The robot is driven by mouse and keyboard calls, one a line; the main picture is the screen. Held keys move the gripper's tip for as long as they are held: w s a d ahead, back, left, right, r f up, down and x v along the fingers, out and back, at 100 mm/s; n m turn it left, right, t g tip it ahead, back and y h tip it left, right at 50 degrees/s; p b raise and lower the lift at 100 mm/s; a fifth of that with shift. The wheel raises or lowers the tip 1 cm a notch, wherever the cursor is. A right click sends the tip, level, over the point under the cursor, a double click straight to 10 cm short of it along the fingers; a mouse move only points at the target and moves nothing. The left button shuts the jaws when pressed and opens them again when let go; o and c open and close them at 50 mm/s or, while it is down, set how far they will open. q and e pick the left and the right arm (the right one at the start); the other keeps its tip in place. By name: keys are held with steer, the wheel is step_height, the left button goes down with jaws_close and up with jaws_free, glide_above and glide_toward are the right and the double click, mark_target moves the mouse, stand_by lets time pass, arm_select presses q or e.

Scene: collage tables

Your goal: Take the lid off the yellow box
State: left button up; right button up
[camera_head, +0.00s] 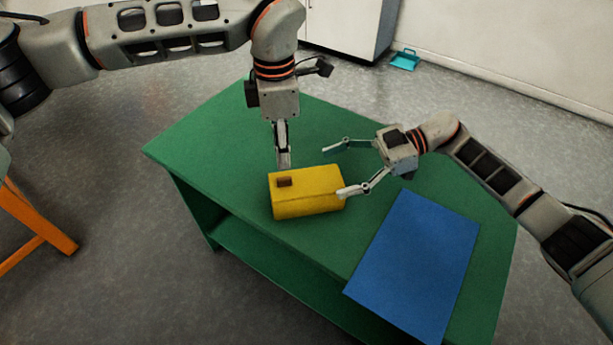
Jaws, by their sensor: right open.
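The yellow box (306,207) sits on the green table (222,148) near its front edge. Its yellow lid (316,182) is on top, with a small dark brown handle (284,182) toward the left. My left gripper (284,164) points down just behind the handle, apart from it as far as I can see; its fingers look close together or seen edge-on, so its opening is unclear. My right gripper (333,171) is open, its fingers spread wide, one behind the box and one at the box's right end. Whether that finger touches the box is unclear.
A blue mat (420,262) lies on the table to the right of the box. The table's left part is clear. An orange stool or frame (38,232) stands at the left. A white cabinet (345,22) and a teal dustpan-like item (405,60) are at the back.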

mark_target(308, 181)
arm_select(q)
steer(key=shift+r, duration=0.15)
arm_select(e)
steer(key=shift+s+a+r, duration=0.1)
steer(key=shift+s+a, duration=0.05)
steer(key=shift+a, duration=0.1)
arm_select(q)
steer(key=shift+s, duration=0.25)
arm_select(e)
steer(key=x, duration=0.7)
steer(key=shift+s+a, duration=0.1)
steer(key=shift+s, duration=0.05)
